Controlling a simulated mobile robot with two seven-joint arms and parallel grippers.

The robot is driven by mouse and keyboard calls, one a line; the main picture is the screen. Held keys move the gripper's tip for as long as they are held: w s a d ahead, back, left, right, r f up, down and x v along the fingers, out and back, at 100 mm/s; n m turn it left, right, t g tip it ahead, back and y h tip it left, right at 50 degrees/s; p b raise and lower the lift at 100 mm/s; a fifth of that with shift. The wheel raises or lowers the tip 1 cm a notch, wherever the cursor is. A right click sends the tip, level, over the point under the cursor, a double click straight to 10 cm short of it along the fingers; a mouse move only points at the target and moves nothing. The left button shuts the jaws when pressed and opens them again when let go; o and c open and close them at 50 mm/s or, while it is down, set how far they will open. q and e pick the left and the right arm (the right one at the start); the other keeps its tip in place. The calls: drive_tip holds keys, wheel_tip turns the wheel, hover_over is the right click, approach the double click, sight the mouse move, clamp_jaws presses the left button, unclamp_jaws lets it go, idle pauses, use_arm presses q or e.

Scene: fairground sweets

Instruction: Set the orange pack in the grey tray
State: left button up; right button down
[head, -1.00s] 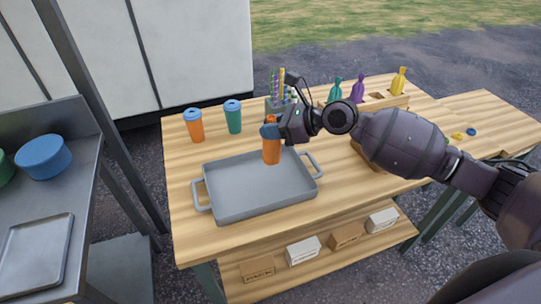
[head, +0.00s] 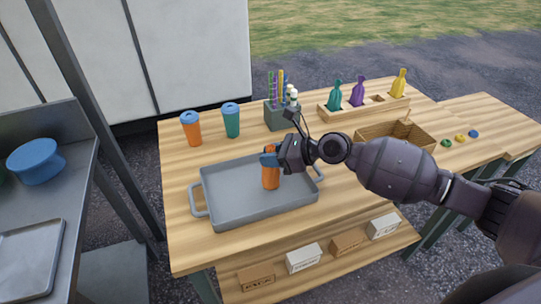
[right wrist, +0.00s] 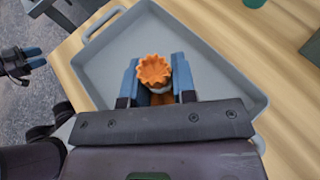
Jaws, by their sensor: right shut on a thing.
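The orange pack (head: 270,178) is upright in my right gripper (head: 269,160), over the floor of the grey tray (head: 225,205). Its lower end is at or close to the tray floor; I cannot tell whether it touches. In the right wrist view, the pack's scalloped orange top (right wrist: 153,70) sits between the blue fingers of my right gripper (right wrist: 157,80), which are shut on it. The grey tray (right wrist: 215,75) surrounds it there and holds nothing else that I see. My left gripper (right wrist: 32,62) shows small at the left edge of the right wrist view, its opening unclear.
An orange cup (head: 191,130) and a teal cup (head: 231,122) stand behind the tray. A dark holder (head: 278,117) with straws, a wooden rack (head: 335,112) of bottles and a wooden box (head: 385,147) stand farther back and right. The table front is clear.

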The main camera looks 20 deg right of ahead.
drive_tip(key=shift+f, duration=0.1)
drive_tip(key=c, duration=0.9)
unclamp_jaws()
drive_tip(key=v, duration=1.2)
